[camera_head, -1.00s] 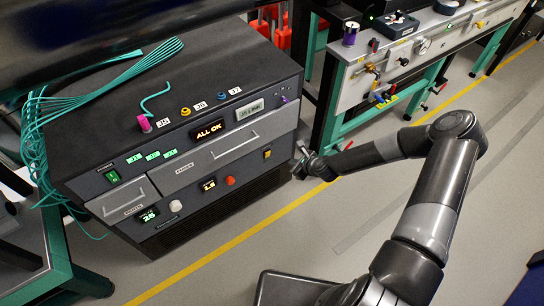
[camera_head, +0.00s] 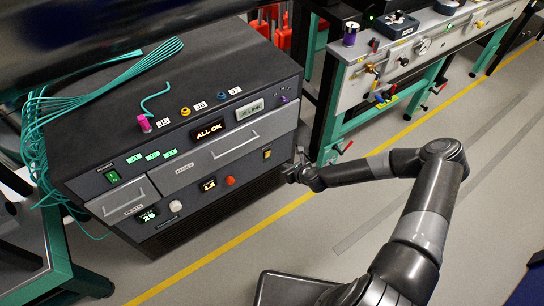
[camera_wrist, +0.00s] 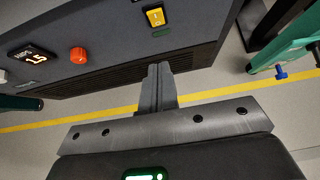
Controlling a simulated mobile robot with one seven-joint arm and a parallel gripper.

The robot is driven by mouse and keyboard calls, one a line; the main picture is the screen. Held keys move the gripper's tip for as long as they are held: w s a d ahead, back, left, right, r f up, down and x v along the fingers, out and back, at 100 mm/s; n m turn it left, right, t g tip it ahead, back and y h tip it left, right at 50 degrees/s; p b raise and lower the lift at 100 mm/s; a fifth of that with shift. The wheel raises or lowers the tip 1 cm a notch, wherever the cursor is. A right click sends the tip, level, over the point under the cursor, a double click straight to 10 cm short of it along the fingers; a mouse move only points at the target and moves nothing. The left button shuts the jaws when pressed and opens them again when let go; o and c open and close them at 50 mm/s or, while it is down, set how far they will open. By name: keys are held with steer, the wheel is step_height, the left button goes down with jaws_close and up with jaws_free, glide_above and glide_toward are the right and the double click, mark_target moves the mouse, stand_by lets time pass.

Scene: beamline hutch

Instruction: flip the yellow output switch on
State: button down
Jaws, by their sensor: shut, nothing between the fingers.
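The yellow output switch (camera_head: 267,154) is a small rocker on the front panel of the dark cabinet (camera_head: 95,98), at its lower right. In the wrist view the yellow switch (camera_wrist: 155,17) is near the top centre, with a dark green label just below it. My gripper (camera_head: 292,170) is just to the right of and below the switch in the head view. In the wrist view my gripper's fingers (camera_wrist: 157,70) are together and empty. Their tips point toward the panel's lower edge below the switch, apart from the switch.
An orange-red knob (camera_wrist: 78,55) and a lit amber display (camera_wrist: 33,54) sit left of the switch. A drawer with a bar handle (camera_head: 235,146) is above. A teal-legged bench (camera_head: 338,120) stands to the right. The floor in front is clear, crossed by a yellow line.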

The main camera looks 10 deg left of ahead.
mark_target(268, 152)
steer(key=x, duration=0.3)
steer(key=r+x, duration=0.1)
steer(key=x, duration=0.3)
steer(key=a+x, duration=0.1)
steer(key=x, duration=0.3)
steer(key=shift+w+a+r, duration=0.1)
steer(key=shift+w+r, duration=0.05)
steer(key=shift+w, duration=0.4)
steer(key=shift+w+a+r, duration=0.1)
steer(key=shift+w+a, duration=0.2)
steer(key=shift+w, duration=0.05)
steer(key=shift+w, duration=0.1)
steer(key=shift+w+a+g+h, duration=0.15)
steer(key=shift+a+g+h, duration=0.05)
steer(key=shift+g+h, duration=0.1)
steer(key=shift+r, duration=0.2)
steer(key=shift+r, duration=0.7)
